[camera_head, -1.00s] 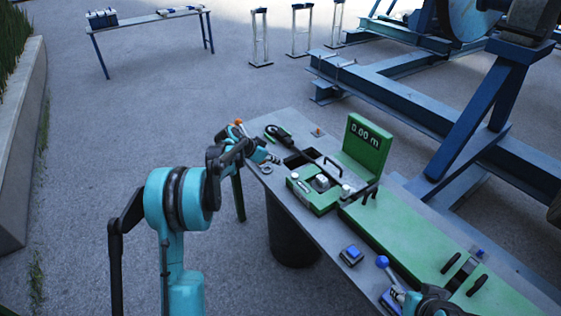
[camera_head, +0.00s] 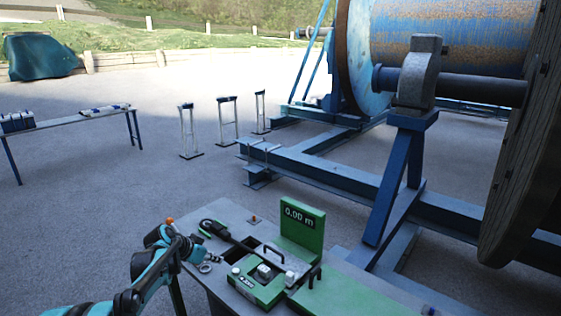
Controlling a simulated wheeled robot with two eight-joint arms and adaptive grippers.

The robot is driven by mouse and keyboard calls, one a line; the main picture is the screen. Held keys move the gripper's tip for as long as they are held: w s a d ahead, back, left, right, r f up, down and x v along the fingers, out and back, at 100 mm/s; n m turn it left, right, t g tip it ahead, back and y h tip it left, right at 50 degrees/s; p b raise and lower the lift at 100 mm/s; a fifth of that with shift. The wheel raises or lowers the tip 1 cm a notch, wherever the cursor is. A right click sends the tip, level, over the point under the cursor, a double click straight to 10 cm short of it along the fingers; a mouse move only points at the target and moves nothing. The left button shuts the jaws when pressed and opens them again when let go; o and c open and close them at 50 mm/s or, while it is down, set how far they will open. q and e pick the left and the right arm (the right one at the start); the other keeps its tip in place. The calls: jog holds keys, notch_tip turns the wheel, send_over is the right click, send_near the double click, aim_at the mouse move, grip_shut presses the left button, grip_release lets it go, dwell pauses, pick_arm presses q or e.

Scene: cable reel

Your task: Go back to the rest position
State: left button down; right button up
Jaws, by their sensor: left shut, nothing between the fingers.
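My left gripper (camera_head: 203,254) is at the left edge of the grey work table (camera_head: 212,208). It is shut and empty, close to a small metal ring (camera_head: 208,266) on the table top. My left arm comes in from the lower left with teal and black links. My right gripper is out of view.
The table bears a black hand tool (camera_head: 215,229), a green meter unit (camera_head: 258,290) and a green display (camera_head: 303,228) reading 0.00 m. A large cable reel (camera_head: 450,45) on a blue frame (camera_head: 330,178) stands behind at right.

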pick_arm(q)
jog(key=s+d+r+n+y, duration=0.1)
jog(key=s+d+r+n, duration=0.15)
jog(key=s, duration=0.65)
jog(key=s+d+r+n+y, duration=0.1)
jog(key=s+d+r, duration=0.3)
jog(key=s, duration=0.5)
jog(key=s+f+n+y, duration=0.1)
jog(key=s+f, duration=0.1)
jog(key=s, duration=0.7)
jog(key=s+f+n+y, duration=0.1)
jog(key=s+f+n, duration=0.1)
jog(key=s, duration=0.8)
jog(key=shift+d+f+y, duration=0.25)
jog(key=shift+f+y, duration=0.05)
jog(key=shift+y, duration=0.1)
